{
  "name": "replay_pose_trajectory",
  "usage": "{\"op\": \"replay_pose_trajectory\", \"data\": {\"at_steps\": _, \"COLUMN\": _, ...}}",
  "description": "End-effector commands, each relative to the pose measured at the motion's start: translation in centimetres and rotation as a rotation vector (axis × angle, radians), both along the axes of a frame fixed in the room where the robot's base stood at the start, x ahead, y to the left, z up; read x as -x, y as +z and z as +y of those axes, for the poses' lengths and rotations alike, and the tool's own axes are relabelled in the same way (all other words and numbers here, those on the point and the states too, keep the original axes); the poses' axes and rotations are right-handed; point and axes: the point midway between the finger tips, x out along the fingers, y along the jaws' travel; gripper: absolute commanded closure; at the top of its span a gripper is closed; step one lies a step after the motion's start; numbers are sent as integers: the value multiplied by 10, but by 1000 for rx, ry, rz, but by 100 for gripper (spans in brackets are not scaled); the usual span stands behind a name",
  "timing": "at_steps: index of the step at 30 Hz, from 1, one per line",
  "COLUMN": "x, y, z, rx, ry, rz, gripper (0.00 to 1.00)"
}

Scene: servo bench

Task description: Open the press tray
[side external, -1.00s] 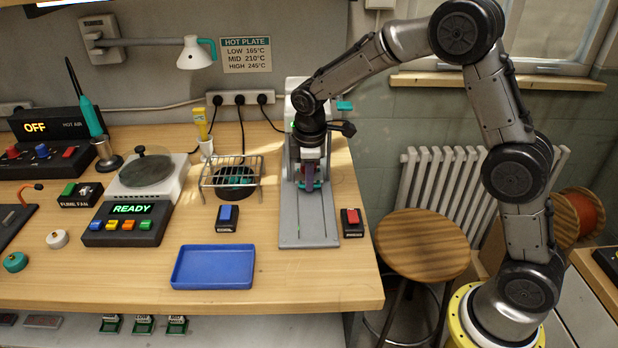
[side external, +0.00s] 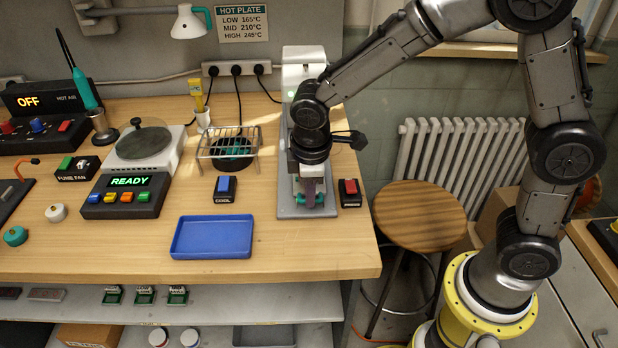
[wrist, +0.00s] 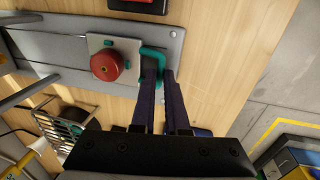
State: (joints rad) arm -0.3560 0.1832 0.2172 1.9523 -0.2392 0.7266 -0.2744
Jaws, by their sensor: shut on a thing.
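The press (side external: 302,65) is a pale upright machine at the back of a long grey base plate (side external: 287,209). Its tray (wrist: 131,43) is a light square plate at the front end of the base, carrying a round red piece (wrist: 107,66). A teal handle (wrist: 154,52) sticks out of the tray's front edge; parts of it also show beside my fingers in the side view (side external: 297,199). My gripper (wrist: 160,76) points down with its two dark fingers shut on the handle. In the side view my gripper (side external: 312,200) and wrist hide most of the tray.
A black box with a red press button (side external: 350,193) stands close right of the base. A blue-button box (side external: 225,189), a wire cage (side external: 230,145) and an empty blue tray (side external: 212,238) lie to the left. The bench's front edge (side external: 300,275) is nearby, with clear wood before it.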

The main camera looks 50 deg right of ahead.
Motion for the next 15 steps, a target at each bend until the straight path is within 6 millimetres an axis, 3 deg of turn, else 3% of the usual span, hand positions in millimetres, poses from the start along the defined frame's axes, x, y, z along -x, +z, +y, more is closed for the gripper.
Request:
{"op": "replay_pose_trajectory", "data": {"at_steps": 14, "x": 5, "y": 1, "z": 6, "rx": -1, "ry": 0, "rz": -4, "gripper": 100}}
{"op": "replay_pose_trajectory", "data": {"at_steps": 15, "x": 5, "y": 1, "z": 6, "rx": -1, "ry": 0, "rz": -4, "gripper": 86}}
